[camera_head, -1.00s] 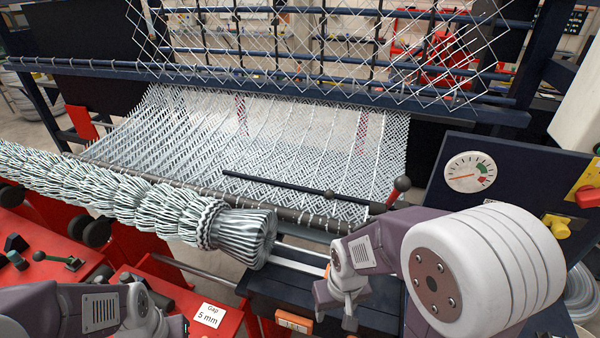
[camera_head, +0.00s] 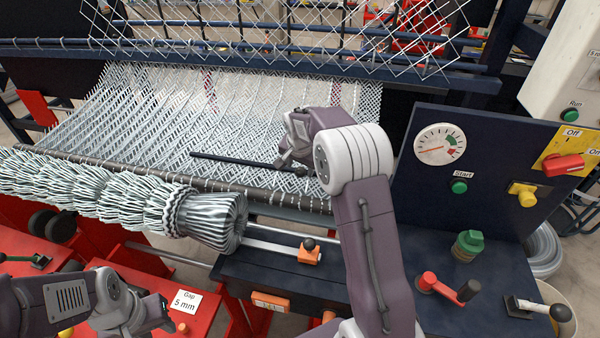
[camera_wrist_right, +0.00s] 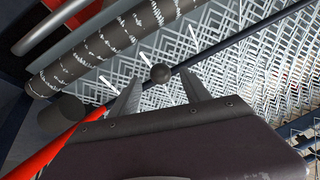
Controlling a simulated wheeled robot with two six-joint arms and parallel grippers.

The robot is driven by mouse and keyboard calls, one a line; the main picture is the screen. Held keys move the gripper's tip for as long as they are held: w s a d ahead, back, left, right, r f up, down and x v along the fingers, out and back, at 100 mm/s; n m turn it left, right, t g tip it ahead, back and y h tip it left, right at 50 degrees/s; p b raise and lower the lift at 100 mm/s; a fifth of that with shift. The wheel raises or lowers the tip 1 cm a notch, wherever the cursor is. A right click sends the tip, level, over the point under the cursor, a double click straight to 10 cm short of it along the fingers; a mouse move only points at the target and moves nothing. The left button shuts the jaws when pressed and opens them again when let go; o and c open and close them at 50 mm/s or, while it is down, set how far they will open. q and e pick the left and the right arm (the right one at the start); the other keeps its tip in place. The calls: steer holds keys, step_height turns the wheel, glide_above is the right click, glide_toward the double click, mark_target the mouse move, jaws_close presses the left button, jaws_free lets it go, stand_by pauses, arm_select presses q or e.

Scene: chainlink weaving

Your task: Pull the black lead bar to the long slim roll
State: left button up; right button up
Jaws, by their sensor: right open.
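The black lead bar (camera_head: 228,159) lies across the white wire mesh, just behind the long slim roll (camera_head: 270,199). This roll is dark, with mesh ends along it, and also shows at the upper left of the right wrist view (camera_wrist_right: 105,48). My right gripper (camera_head: 284,163) is over the right end of the bar and hides that end in the head view. In the right wrist view, the bar's round black knob (camera_wrist_right: 161,73) shows between the open fingertips; I cannot tell whether they touch it. My left gripper (camera_head: 160,314) is low at the left, away from the bar; its jaw opening is unclear.
A thick bundle of gathered mesh (camera_head: 140,200) lies in front of the roll on the left. A dark panel with a gauge (camera_head: 440,145) stands right of my right arm. A dark beam (camera_head: 250,54) crosses behind the mesh. A red part (camera_wrist_right: 55,148) shows low in the right wrist view.

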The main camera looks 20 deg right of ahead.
mark_target(300, 170)
steer(key=x, duration=0.5)
steer(key=shift+w+d+f, duration=0.15)
steer(key=shift+w, duration=0.05)
jaws_close()
stand_by(1.1)
